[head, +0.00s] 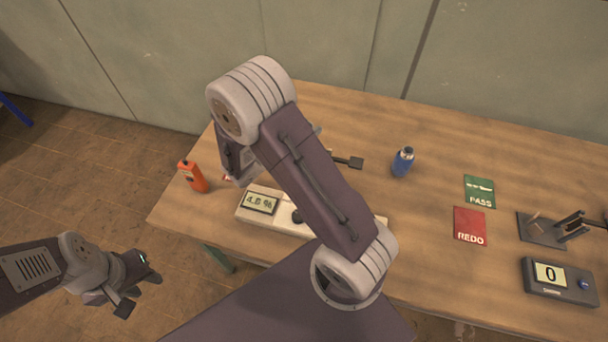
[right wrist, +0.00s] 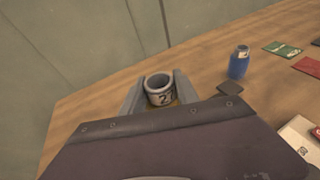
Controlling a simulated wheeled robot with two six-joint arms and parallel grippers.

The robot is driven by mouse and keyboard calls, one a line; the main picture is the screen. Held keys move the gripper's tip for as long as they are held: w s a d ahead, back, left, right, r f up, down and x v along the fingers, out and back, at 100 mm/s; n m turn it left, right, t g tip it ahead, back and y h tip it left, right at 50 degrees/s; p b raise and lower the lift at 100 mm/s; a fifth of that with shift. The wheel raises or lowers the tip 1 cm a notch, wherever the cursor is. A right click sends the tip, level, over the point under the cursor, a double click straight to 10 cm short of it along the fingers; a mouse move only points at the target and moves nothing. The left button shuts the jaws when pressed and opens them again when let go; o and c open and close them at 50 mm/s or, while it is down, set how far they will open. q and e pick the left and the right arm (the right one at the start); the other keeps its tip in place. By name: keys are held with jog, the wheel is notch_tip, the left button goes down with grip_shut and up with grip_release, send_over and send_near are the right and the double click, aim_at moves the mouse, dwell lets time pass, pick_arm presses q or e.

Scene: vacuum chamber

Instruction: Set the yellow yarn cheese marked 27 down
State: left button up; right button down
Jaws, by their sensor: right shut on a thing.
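The yarn cheese marked 27 (right wrist: 160,90) shows in the right wrist view as a short, pale hollow tube with a dark number label and a little yellow low down. My right gripper (right wrist: 158,98) is shut on it, one finger on each side. The tube's open top faces up toward the camera; its lower part is hidden by my wrist. Whether it touches the table cannot be told. In the head view my right arm hides the cheese. My left gripper (head: 138,291) is open and empty, off the table's left end.
On the wooden table (head: 420,120) are an orange handheld device (head: 193,176), a meter reading 4.0 % (head: 262,203), a blue bottle (head: 402,162), a green PASS card (head: 479,191), a red REDO card (head: 470,226), a dark stand (head: 541,230) and a scale reading 0 (head: 558,281). The back middle is clear.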

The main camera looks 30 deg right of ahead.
notch_tip(320, 180, down, 10)
jog(key=shift+w+d, duration=0.15)
jog(key=shift+d, duration=0.05)
dwell(0.4)
jog(key=shift+f+b, duration=0.1)
jog(key=shift+b, duration=0.2)
jog(key=c, duration=1.3)
grip_release()
jog(key=shift+f, duration=0.1)
jog(key=shift+c, duration=0.2)
jog(key=o, duration=0.4)
